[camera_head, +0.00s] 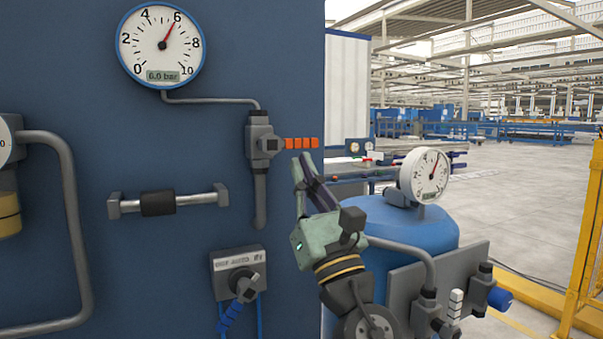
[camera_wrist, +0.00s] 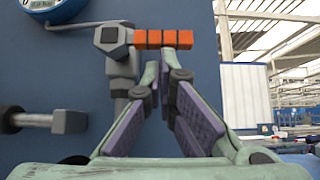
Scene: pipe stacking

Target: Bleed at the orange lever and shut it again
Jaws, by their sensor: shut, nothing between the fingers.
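The orange lever (camera_head: 301,143) sticks out level to the right from a grey valve (camera_head: 262,142) on the blue panel. A grey pipe runs down below the valve. The gauge (camera_head: 163,45) at the upper left reads 6.0 bar, its needle near 6. My gripper (camera_head: 301,158) is shut and empty, its fingertips just below the lever. In the wrist view the lever (camera_wrist: 163,39) lies across the top, above the fingertips (camera_wrist: 165,57). I cannot tell whether the fingertips touch it.
A horizontal bar handle (camera_head: 168,203) and a switch box (camera_head: 238,272) with a blue cable sit on the panel. A blue tank (camera_head: 385,228) with a second gauge (camera_head: 424,175) stands at the right. A yellow frame (camera_head: 590,215) stands further right.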

